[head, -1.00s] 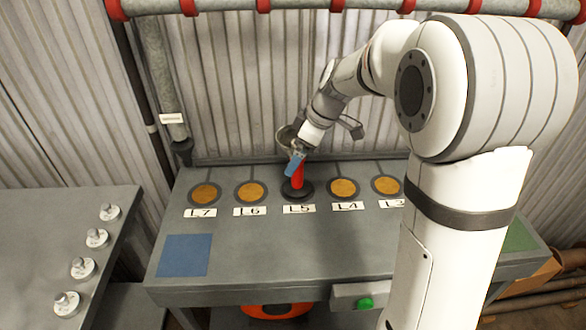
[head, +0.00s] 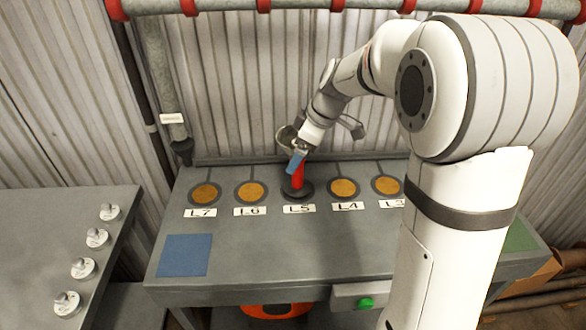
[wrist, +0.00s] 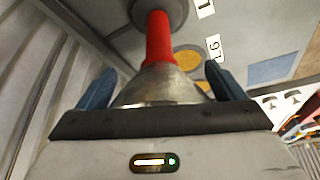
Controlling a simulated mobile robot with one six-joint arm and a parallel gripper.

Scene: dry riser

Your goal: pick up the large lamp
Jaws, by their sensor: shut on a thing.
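The large lamp (head: 297,179) has a red body and a round dark base, and stands upright at the spot labelled L5. In the wrist view the lamp (wrist: 159,38) also shows a wide silver metal part between my blue fingers. My gripper (head: 296,163) comes down from above and is shut on the lamp; its blue fingers lie on either side of the metal part (wrist: 150,90). The gripper hides the lamp's upper part in the head view. I cannot tell whether the base touches the bench.
The grey bench (head: 270,245) has orange discs at L7 (head: 205,193), L6 (head: 251,192), L4 (head: 343,188) and L3. A blue square (head: 185,255) lies front left. A side table (head: 45,240) holds several small white fittings. A corrugated wall stands behind. My arm hides the bench's right part.

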